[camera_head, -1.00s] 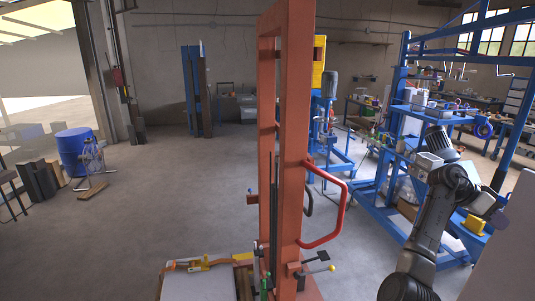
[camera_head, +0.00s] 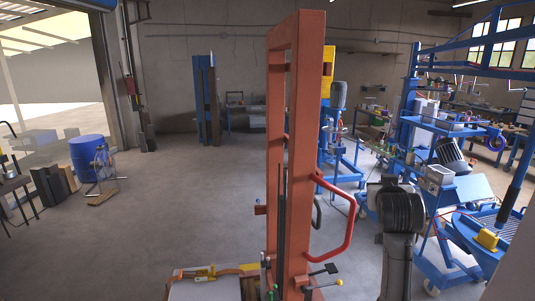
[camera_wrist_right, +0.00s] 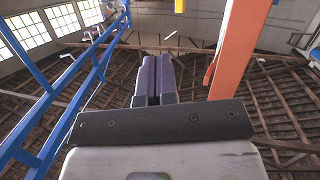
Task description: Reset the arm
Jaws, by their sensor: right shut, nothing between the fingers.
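My right arm (camera_head: 397,230) stands near upright in the head view, just right of the orange lift frame. Its gripper cannot be made out there. In the right wrist view my right gripper (camera_wrist_right: 157,62) has its two purple-grey fingers together with nothing between them, pointing up at the roof. The gripper is clear of anything it could touch in that view. My left gripper is in neither current view.
An orange lift frame (camera_head: 307,150) with a red handle (camera_head: 348,225) stands close left of my right arm; its post also shows in the wrist view (camera_wrist_right: 238,50). The blue mixer frame (camera_head: 408,100) stands right. Open floor (camera_head: 190,190) lies left.

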